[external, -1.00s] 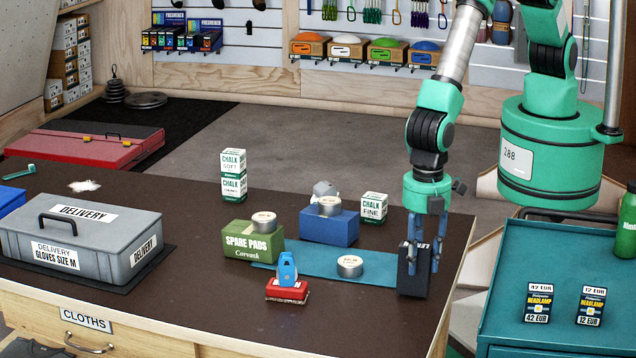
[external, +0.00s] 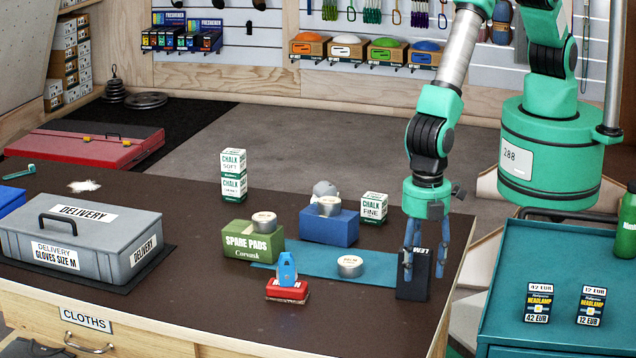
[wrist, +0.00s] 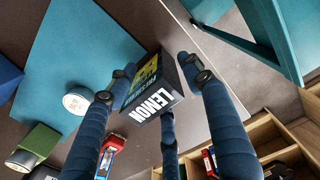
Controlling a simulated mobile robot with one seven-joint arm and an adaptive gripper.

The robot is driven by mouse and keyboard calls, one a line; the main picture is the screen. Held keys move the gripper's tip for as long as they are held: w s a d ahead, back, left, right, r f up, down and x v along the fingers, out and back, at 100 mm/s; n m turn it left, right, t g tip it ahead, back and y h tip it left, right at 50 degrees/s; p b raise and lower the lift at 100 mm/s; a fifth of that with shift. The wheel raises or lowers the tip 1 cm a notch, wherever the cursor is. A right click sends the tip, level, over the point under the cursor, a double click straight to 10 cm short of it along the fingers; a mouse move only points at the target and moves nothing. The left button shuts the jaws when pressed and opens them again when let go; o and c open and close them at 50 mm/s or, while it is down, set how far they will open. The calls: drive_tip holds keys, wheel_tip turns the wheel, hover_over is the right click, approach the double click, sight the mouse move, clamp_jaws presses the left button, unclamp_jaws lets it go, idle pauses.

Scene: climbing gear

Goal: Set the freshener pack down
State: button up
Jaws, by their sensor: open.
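The freshener pack (external: 412,281) is a dark box standing at the right end of the table, near its edge. In the wrist view, the freshener pack (wrist: 153,103) shows a white LEMON label and a yellow picture. My gripper (external: 425,262) is open around the pack, pointing down from above. In the wrist view, the blue fingers of my gripper (wrist: 160,78) stand on both sides of the pack, with a gap at the right finger. The pack's base is partly hidden, but it appears to rest on the table.
A teal mat (external: 380,267) with a round tin (external: 350,266) lies left of the pack. A blue box (external: 330,228), a chalk box (external: 374,208), a green spare pads box (external: 252,243) and a red brush (external: 287,289) stand nearby. The table's front middle is clear.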

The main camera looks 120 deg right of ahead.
wheel_tip(320, 180, up, 12)
drive_tip(key=shift+r+p, duration=0.15)
drive_tip(key=shift+p, duration=0.2)
idle(0.4)
idle(0.5)
drive_tip(key=shift+r, duration=0.2)
drive_tip(key=s+d+r+m+t, duration=0.1)
drive_tip(key=s+d+r, duration=0.4)
drive_tip(key=r, duration=0.4)
drive_tip(key=s+d+r+m+t, duration=0.1)
drive_tip(key=s+d+r+m, duration=0.15)
drive_tip(key=d+r, duration=0.6)
drive_tip(key=s+d+r+t, duration=0.1)
drive_tip(key=s+d+r, duration=0.4)
drive_tip(key=r, duration=0.5)
drive_tip(key=s+d+r+m+t, duration=0.1)
drive_tip(key=s+d+r+m, duration=0.1)
drive_tip(key=s+d+r, duration=0.65)
drive_tip(key=s+d+m, duration=0.1)
drive_tip(key=s+d, duration=0.2)
drive_tip(key=s, duration=0.6)
drive_tip(key=s+d+m+t, duration=0.1)
drive_tip(key=s+d, duration=0.3)
drive_tip(key=s, duration=0.5)
drive_tip(key=shift+s+d+f+m+t, duration=0.2)
drive_tip(key=shift+d+f+m+t, duration=0.15)
drive_tip(key=shift+m, duration=0.2)
